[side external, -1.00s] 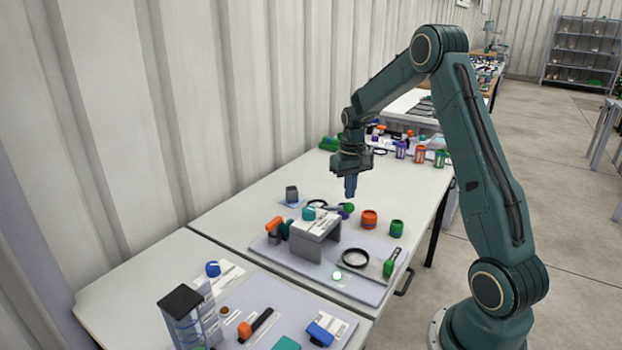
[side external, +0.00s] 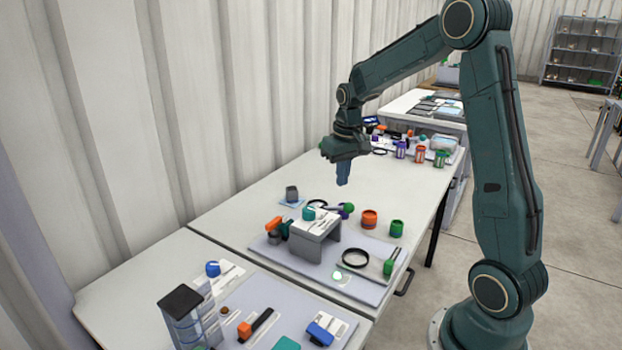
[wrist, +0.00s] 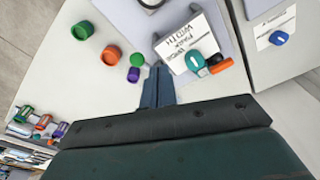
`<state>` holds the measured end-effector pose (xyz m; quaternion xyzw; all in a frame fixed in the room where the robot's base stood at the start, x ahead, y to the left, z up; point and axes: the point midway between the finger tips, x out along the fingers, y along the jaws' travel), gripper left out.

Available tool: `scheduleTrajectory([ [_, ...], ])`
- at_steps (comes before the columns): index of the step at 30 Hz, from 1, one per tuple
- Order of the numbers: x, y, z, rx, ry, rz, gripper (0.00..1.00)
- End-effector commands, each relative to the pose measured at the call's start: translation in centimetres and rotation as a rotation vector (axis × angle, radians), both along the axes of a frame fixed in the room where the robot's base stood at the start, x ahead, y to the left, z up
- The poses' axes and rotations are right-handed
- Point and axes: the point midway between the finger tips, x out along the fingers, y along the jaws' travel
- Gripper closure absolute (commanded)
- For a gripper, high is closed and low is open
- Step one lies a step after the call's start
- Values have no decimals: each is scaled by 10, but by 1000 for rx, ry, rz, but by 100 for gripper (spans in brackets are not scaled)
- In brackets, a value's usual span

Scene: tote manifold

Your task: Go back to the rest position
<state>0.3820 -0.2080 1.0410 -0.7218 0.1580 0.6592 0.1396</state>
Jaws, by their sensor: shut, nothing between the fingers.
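My gripper (side external: 343,173) hangs above the white table (side external: 260,200), pointing down, with its blue fingers together and nothing between them. In the wrist view the closed fingers (wrist: 157,86) show over bare table beside the grey stand. The grey stand (side external: 312,240) carries a lettered white card and a teal piece, and stands on a pale mat to the front of my gripper. The gripper is clear of every object below it.
An orange cup (side external: 369,219) and a green cup (side external: 397,228) stand right of the stand. A black ring (side external: 355,257) lies on the mat. A dark-topped clear container (side external: 183,315) stands at the front. The back half of the table is mostly clear.

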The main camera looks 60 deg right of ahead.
Motion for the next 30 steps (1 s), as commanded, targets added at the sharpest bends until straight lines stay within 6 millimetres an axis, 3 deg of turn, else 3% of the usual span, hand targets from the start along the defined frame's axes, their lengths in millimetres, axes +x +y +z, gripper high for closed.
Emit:
scheduleTrajectory([
  [6,-17,45,41,-28,-59,67,100],
  [15,-53,100,80,-54,-137,154,100],
  [30,-132,171,111,-78,-273,298,100],
])
